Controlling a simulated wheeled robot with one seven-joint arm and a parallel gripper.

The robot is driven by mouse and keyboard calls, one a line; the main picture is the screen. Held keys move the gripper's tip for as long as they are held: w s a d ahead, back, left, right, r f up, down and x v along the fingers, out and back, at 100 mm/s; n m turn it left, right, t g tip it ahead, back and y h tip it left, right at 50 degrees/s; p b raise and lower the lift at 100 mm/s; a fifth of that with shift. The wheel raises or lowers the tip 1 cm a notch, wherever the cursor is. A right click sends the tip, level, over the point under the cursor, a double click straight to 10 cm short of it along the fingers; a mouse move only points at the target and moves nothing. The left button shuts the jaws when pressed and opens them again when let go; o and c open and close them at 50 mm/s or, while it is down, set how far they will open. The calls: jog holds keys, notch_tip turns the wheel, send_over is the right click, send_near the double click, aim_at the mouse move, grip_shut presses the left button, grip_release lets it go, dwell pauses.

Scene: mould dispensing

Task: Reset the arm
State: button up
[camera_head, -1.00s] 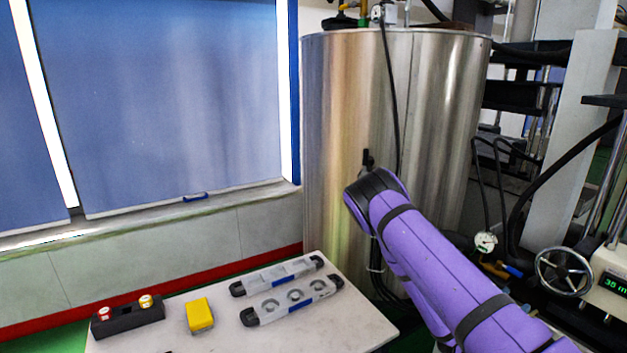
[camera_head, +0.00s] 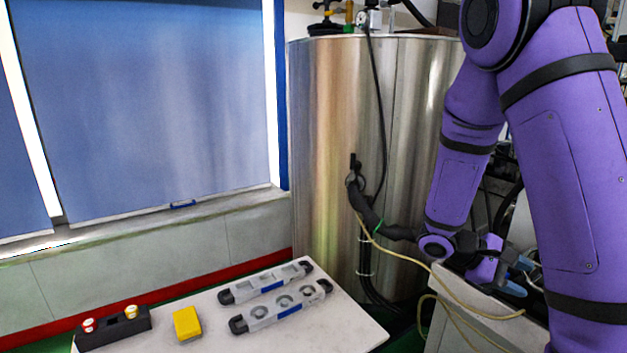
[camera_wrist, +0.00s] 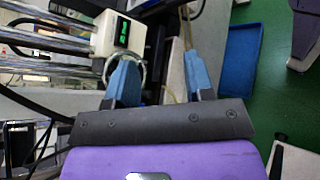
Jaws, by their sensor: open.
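My purple arm is bent on the right side of the head view, with its forearm hanging down in front of the steel tank. My gripper (camera_head: 519,275) is low at the right, over or beside a pale cabinet, its blue fingertips apart. In the wrist view my gripper (camera_wrist: 163,76) shows two blue fingers spread wide with nothing between them. The gripper is well to the right of the white table (camera_head: 355,335) and its items, and touches none of them.
The table holds two grey moulds (camera_head: 268,282) (camera_head: 283,305), a yellow block (camera_head: 187,323) and a black holder (camera_head: 113,329) with red and yellow-capped pieces. The steel tank (camera_head: 340,130) stands behind. The wrist view shows a machine with a green display (camera_wrist: 118,36) and a blue tray (camera_wrist: 240,58).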

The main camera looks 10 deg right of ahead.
jog(key=s+a+r+m+t+y, duration=0.2)
jog(key=s+a+r+t+y, duration=0.4)
jog(key=a+r, duration=0.3)
jog(key=s+a+r+m+t+y, duration=0.1)
jog(key=s+a+r+t+y, duration=0.4)
jog(key=a+r, duration=0.4)
jog(key=shift+s+a+r+m+t+y, duration=0.3)
jog(key=shift+s+r+m+t+y, duration=0.1)
jog(key=shift+s+r+t, duration=0.3)
dwell(0.4)
